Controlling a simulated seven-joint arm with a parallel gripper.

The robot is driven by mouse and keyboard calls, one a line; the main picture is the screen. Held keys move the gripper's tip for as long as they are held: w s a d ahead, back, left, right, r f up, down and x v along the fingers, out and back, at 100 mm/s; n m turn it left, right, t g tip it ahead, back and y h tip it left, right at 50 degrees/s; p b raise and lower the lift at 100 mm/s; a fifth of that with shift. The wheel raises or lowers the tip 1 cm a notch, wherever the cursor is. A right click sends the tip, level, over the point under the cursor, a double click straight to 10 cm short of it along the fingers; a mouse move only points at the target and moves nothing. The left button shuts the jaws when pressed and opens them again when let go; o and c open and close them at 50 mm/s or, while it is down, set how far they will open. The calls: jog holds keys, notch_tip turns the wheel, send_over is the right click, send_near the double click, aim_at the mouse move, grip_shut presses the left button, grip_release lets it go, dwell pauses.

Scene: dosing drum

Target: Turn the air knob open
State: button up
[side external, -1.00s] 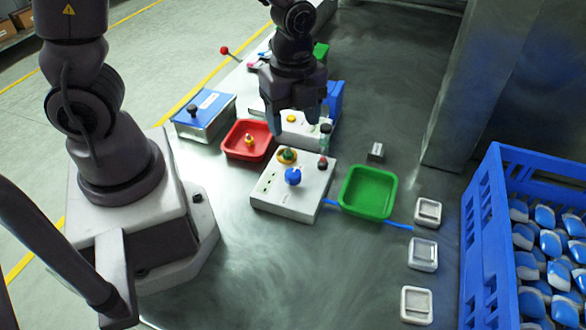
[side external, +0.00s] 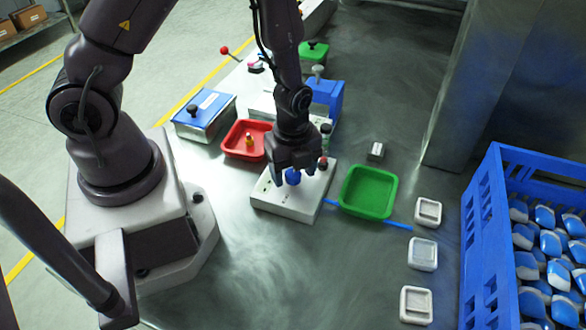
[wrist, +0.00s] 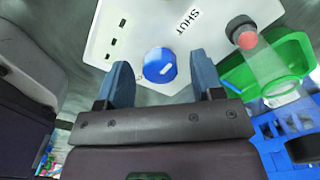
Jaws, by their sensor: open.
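The air knob is a round blue knob (side external: 292,177) on the white control box (side external: 297,208). In the wrist view the blue knob (wrist: 158,68) bears a small white mark, and the word SHUT is printed on the box top beside it. My gripper (side external: 292,166) is low over the box, close to the knob. In the wrist view the open fingers of my gripper (wrist: 163,82) stand to either side of the knob's near edge, with gaps showing. I cannot tell whether either finger touches it.
A red button (side external: 323,161) under a clear tube is near my gripper's right. A green tray (side external: 368,214) stands right of the box, a red tray (side external: 229,140) behind left. A blue crate (side external: 480,240) of bottles is far right. Bare table lies in front.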

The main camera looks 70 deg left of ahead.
jog(key=shift+f, duration=0.1)
jog(key=c, duration=0.9)
